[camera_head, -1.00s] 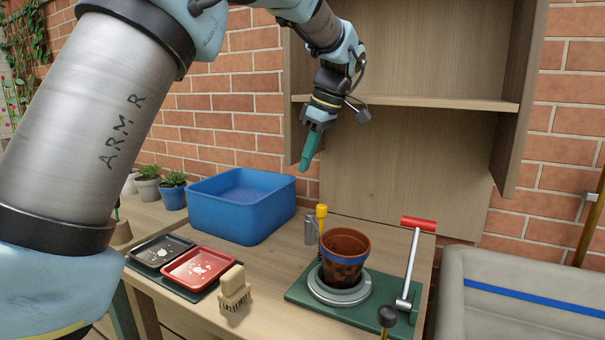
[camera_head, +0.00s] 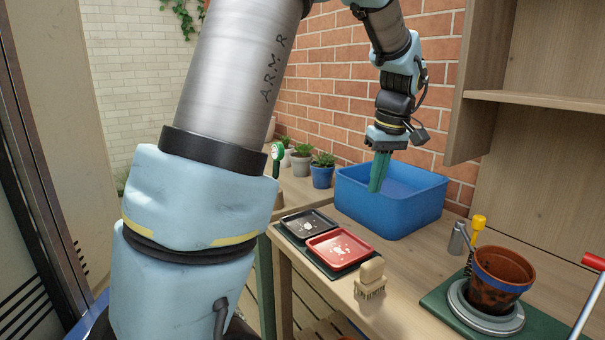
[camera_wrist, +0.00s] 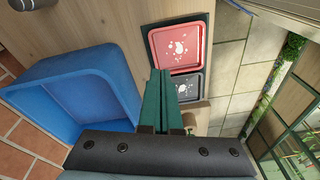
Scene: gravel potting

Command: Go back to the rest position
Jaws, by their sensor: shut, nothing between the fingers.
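My gripper (camera_head: 379,172) points down in the head view, with its green fingers together and nothing between them. It hangs in front of the left part of the blue bin (camera_head: 420,209) and hides some of it. In the wrist view the gripper fingers (camera_wrist: 160,98) lie close together between the blue bin (camera_wrist: 105,95) on the left and the two trays on the right. The wrist view shows the red tray (camera_wrist: 178,47) and part of the black tray (camera_wrist: 188,87), with the fingers overlapping near them.
A terracotta pot (camera_head: 500,280) stands on a round grey base on a green board (camera_head: 440,300). A wooden brush (camera_head: 370,277) stands by the red tray (camera_head: 340,249) and black tray (camera_head: 307,223). Potted plants (camera_head: 322,172) line the wall. A wooden shelf (camera_head: 540,98) is at right.

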